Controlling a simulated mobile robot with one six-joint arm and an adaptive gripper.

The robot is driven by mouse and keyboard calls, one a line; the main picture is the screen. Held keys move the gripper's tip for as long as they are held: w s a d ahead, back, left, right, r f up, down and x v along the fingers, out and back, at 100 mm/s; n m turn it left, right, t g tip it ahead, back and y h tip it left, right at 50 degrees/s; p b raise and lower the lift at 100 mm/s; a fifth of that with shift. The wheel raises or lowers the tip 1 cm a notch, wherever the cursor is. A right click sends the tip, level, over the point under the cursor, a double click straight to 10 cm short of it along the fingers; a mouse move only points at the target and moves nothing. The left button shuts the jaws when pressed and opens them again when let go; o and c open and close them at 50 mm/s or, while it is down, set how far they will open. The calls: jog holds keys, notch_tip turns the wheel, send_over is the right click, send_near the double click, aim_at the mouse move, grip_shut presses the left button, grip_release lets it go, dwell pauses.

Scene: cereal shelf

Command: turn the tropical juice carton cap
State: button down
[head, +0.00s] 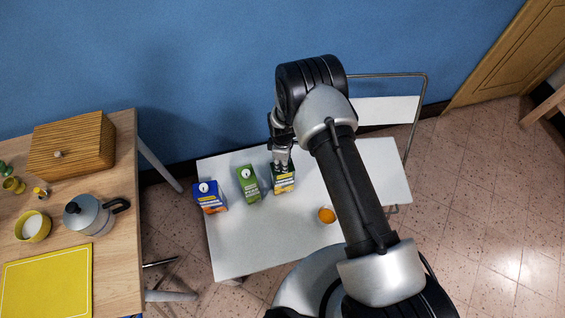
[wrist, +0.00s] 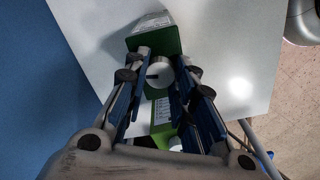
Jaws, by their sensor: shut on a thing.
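A dark green carton with a yellow and orange front (head: 284,181) stands on the white table, rightmost of three cartons. Its print is too small to read, so I cannot confirm that it is the tropical juice. My gripper (head: 281,161) comes down on its top from above. In the wrist view, the fingers (wrist: 160,80) are shut on either side of the round white cap (wrist: 159,74), which has a dark mark on it. The carton's green top (wrist: 156,42) shows beyond the cap. The carton stands upright.
A lighter green carton (head: 248,184) stands close to the left, and a blue carton (head: 210,197) farther left. An orange (head: 327,215) lies to the right on the white table (head: 250,245). A wooden table (head: 117,220) with a moka pot (head: 88,214) is at far left.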

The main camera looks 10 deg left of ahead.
jog(key=m+b, duration=0.2)
jog(key=m, duration=0.2)
jog(key=shift+f+m, duration=0.1)
jog(key=shift+m, duration=0.2)
jog(key=m+b, duration=0.1)
jog(key=m, duration=0.2)
jog(key=shift+m, duration=0.4)
jog(key=m+b, duration=0.1)
jog(key=m, duration=0.3)
jog(key=m+b, duration=0.1)
jog(key=m, duration=0.4)
jog(key=m+b, duration=0.1)
jog(key=m, duration=0.3)
jog(key=shift+m, duration=0.3)
jog(key=m, duration=0.3)
jog(key=shift+m+b, duration=0.3)
jog(key=m, duration=0.4)
jog(key=shift+m+b, duration=0.3)
jog(key=shift+m, duration=1.7)
